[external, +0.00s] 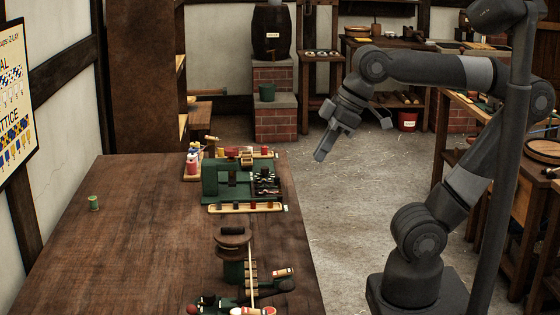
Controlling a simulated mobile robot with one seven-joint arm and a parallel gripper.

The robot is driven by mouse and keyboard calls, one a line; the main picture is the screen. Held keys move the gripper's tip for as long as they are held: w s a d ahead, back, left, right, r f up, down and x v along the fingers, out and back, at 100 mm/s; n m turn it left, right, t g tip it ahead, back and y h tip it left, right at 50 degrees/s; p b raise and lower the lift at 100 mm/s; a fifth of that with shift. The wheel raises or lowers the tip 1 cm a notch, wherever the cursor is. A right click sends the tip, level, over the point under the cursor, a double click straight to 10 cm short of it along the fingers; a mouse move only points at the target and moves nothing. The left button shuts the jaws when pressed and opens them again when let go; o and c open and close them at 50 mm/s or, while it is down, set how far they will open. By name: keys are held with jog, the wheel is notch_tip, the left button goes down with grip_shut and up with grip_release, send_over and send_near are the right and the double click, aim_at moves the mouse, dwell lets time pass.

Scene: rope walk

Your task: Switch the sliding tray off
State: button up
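A green machine (212,182) stands on the wooden table, with dark metal parts on its right side. A narrow pale tray (225,208) holding several small coloured pegs lies along its front edge. I cannot tell for certain that this is the sliding tray, nor read its on or off state. My gripper (322,153) hangs in the air to the right of the table and the machine, pointing down and left. It touches nothing visible. Its finger gap is too unclear to judge.
A second device with a dark spool (233,238) and green parts stands on the nearer table (130,240). A brick stand (275,124) bears a barrel (271,32) behind. The floor (350,215) beside the table is clear.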

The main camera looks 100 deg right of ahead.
notch_tip(320, 180, up, 15)
jog(key=shift+r, duration=0.15)
grip_shut()
jog(key=w+d+r+m+h, duration=0.1)
jog(key=w+d+r+m, duration=0.4)
jog(key=w+d, duration=0.7)
jog(key=w+d+r+m, duration=0.1)
jog(key=w+d, duration=0.1)
jog(key=d, duration=0.5)
jog(key=w+d+r+m, duration=0.1)
jog(key=w+d, duration=0.1)
jog(key=d, duration=0.6)
jog(key=s+d+f+m+h, duration=0.1)
jog(key=s+d+m, duration=0.15)
jog(key=d, duration=0.85)
jog(key=s+d+f+m, duration=0.15)
jog(key=s+d, duration=0.25)
jog(key=d, duration=0.6)
jog(key=s+d+f+m+h, duration=0.1)
jog(key=s+d+f+m, duration=0.1)
jog(key=s+d, duration=0.7)
jog(key=s+d+f+m+h, duration=0.1)
jog(key=s+d+f+m, duration=0.1)
jog(key=s+d, duration=0.65)
notch_tip(320, 180, down, 43)
jog(key=shift+d+f+t, duration=0.15)
jog(key=shift+d+t, duration=0.1)
jog(key=shift+t, duration=0.15)
